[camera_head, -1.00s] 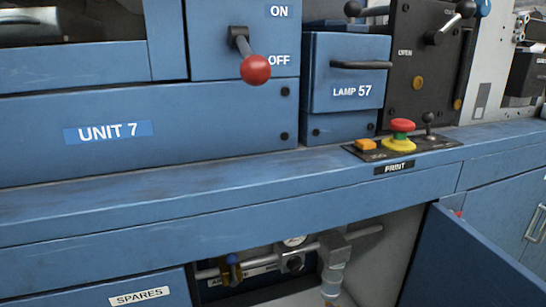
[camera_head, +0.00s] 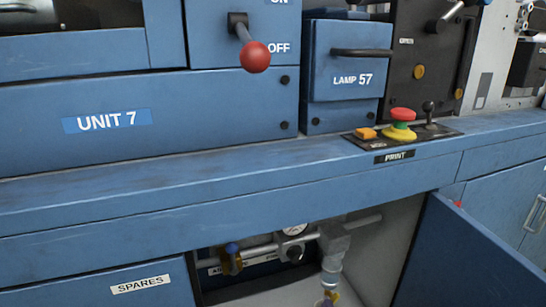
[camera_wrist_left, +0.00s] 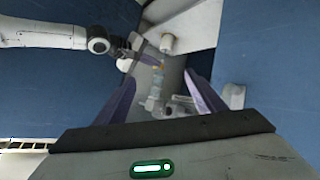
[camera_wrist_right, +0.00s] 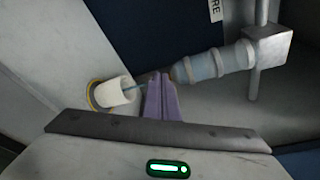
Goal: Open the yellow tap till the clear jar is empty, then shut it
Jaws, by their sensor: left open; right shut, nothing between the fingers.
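The clear jar (camera_head: 332,272) hangs under a grey pipe fitting in the open cabinet. The yellow tap (camera_head: 331,297) shows at its lower end by the bottom edge of the head view. In the right wrist view the jar (camera_wrist_right: 208,65) looks bluish; its liquid level is unclear. My right gripper (camera_wrist_right: 161,84) is shut and empty, just beside the jar's lower end, hiding the tap there. A thin teal streak runs from behind its fingers to a white cup (camera_wrist_right: 115,92). My left gripper (camera_wrist_left: 160,88) is open and empty, facing the jar (camera_wrist_left: 155,100) from farther back.
The blue bench edge (camera_head: 200,215) overhangs the cabinet. An open blue door (camera_head: 465,265) stands at its right. A pipe with a gauge (camera_head: 293,229) and a blue-knobbed brass valve (camera_head: 231,260) lies left of the jar. My right arm crosses the left wrist view.

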